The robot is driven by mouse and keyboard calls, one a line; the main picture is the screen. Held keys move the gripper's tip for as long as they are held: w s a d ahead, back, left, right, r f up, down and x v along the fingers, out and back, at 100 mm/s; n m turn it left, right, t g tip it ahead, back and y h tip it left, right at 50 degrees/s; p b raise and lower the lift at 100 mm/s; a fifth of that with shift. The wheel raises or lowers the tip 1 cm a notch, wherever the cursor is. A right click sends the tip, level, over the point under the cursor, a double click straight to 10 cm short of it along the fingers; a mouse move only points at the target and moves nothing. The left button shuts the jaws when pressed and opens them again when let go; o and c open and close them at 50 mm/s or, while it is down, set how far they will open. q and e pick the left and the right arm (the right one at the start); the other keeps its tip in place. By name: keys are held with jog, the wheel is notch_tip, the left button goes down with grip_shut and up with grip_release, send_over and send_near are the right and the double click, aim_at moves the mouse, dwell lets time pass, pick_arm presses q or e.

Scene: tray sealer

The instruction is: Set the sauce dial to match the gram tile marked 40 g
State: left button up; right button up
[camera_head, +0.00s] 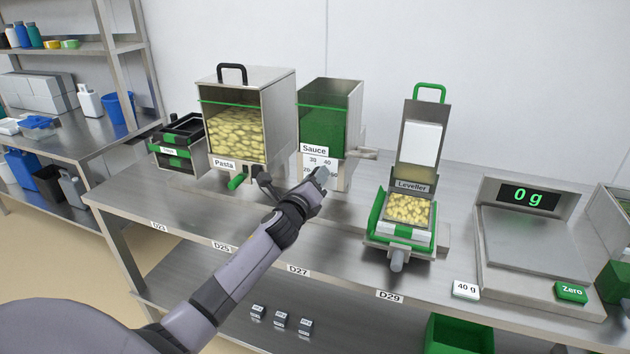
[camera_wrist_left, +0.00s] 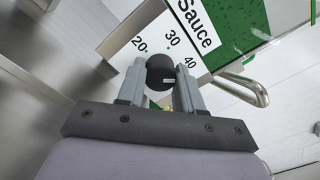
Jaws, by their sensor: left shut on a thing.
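The sauce dispenser (camera_head: 328,118) stands at the back of the bench, with a scale plate (camera_head: 312,160) below its label. My left gripper (camera_head: 322,178) is in front of this plate and hides the dial in the head view. In the left wrist view, the dial's round black knob (camera_wrist_left: 160,72) sits between the fingers of my left gripper (camera_wrist_left: 160,78), which are shut on it. The marks 20, 30 and 40 show around the knob; I cannot tell which one it points to. The white 40 g tile (camera_head: 466,290) lies at the bench's front edge. My right gripper is not in view.
The pasta dispenser (camera_head: 250,115) stands left of the sauce dispenser. The leveller (camera_head: 410,200) holds a tray of pasta to the right. A scale reading 0 g (camera_head: 528,196) and a green Zero button (camera_head: 571,292) are farther right. A metal handle (camera_wrist_left: 245,88) sticks out beside the sauce plate.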

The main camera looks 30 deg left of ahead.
pick_arm(q)
jog(key=shift+f+n, duration=0.1)
jog(key=shift+n, duration=0.8)
jog(key=o, duration=1)
jog(key=shift+o, duration=0.2)
jog(key=shift+s, duration=0.1)
jog(key=v, duration=0.7)
jog(key=shift+d, duration=0.1)
